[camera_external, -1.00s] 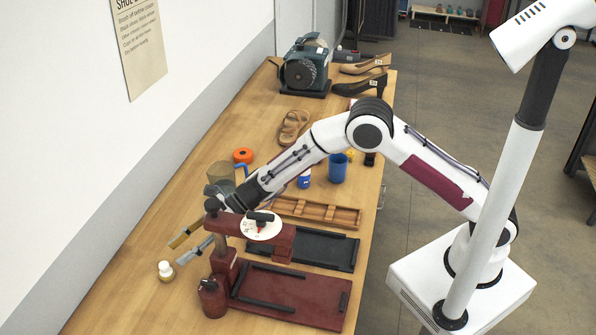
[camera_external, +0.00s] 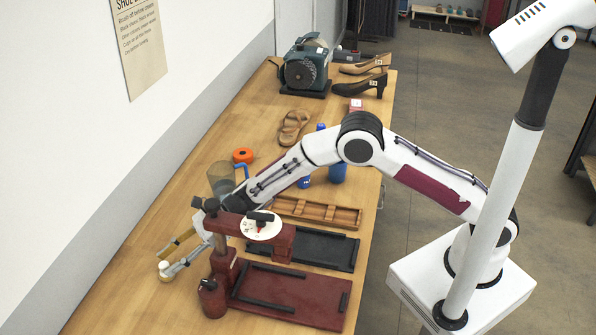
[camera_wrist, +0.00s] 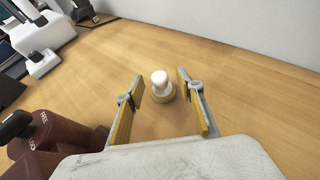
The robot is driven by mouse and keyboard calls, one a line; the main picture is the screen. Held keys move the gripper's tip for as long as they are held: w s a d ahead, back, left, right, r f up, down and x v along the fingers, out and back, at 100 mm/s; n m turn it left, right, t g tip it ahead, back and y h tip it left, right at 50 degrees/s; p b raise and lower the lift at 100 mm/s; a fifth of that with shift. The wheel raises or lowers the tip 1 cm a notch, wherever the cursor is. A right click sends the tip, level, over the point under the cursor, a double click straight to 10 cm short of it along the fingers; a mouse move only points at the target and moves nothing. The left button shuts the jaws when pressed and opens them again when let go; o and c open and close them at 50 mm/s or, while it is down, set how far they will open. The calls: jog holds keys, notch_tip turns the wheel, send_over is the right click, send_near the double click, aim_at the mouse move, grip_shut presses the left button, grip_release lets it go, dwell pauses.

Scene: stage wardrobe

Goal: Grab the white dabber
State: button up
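The white dabber (camera_external: 165,271) stands upright on the wooden table near its left edge; it has a white rounded top and a tan base. In the wrist view the dabber (camera_wrist: 161,84) stands between and slightly beyond the fingertips. My gripper (camera_external: 170,258) is open around or just short of it, with the two yellow-padded fingers apart. In the wrist view my gripper (camera_wrist: 160,84) shows a clear gap on both sides of the dabber.
A dark red press-like machine (camera_external: 222,262) stands right beside my gripper. The wall runs along the left. Bare table (camera_wrist: 245,70) lies beyond the dabber.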

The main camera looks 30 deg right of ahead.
jog(key=shift+x, duration=1.25)
jog(key=shift+c, duration=0.3)
jog(key=c, duration=0.9)
